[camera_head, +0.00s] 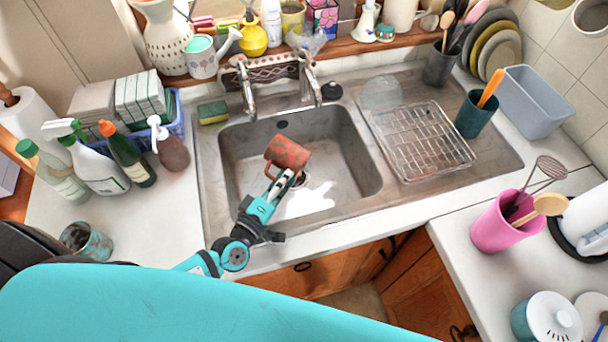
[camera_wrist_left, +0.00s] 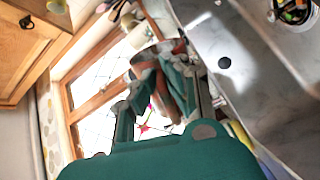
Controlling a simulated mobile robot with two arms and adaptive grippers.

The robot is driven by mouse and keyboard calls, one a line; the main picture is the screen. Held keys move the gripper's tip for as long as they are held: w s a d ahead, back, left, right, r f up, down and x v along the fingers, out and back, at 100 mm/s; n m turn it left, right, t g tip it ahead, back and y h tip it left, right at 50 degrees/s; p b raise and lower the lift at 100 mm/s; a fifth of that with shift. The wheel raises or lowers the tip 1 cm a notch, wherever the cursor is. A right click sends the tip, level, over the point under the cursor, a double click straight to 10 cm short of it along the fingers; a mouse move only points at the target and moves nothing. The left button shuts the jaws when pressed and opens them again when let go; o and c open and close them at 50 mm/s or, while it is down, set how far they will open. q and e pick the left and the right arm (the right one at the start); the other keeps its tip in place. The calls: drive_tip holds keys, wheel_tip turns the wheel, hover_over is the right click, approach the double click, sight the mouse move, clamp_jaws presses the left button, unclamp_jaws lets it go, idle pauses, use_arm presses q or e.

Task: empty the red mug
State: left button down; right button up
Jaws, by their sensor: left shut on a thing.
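The red mug (camera_head: 287,152) is over the sink basin (camera_head: 240,165) in the head view. It looks tilted, and I cannot tell what is inside it. My left gripper (camera_head: 283,178) comes in from the front edge of the sink and is shut on the mug. In the left wrist view, part of the mug (camera_wrist_left: 147,68) shows reddish brown at the fingers of my left gripper (camera_wrist_left: 165,85). My right gripper is not in view.
The faucet (camera_head: 270,80) stands behind the basin. A wire rack (camera_head: 420,140) is on the drainboard at right. The basin around the mug is clear.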

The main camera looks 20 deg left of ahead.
sight(266, 174)
use_arm(q)
drive_tip(key=shift+b, duration=0.35)
drive_tip(key=a+n+b, duration=0.1)
drive_tip(key=n+b, duration=0.3)
drive_tip(key=a+f+n+b, duration=0.1)
drive_tip(key=a+n+b, duration=0.1)
drive_tip(key=n+b, duration=0.2)
drive_tip(key=w+a+n+b, duration=0.1)
drive_tip(key=a+n+b, duration=0.1)
drive_tip(key=n, duration=0.3)
drive_tip(key=shift+a+f+n+b, duration=0.2)
drive_tip(key=shift+n+b, duration=0.2)
drive_tip(key=shift+b, duration=0.5)
drive_tip(key=w+a+r+n+b, duration=0.1)
drive_tip(key=a+r+n+b, duration=0.1)
drive_tip(key=a+n, duration=0.3)
drive_tip(key=shift+w+a+n+b, duration=0.3)
drive_tip(key=shift+n+b, duration=0.5)
drive_tip(key=shift+n, duration=0.3)
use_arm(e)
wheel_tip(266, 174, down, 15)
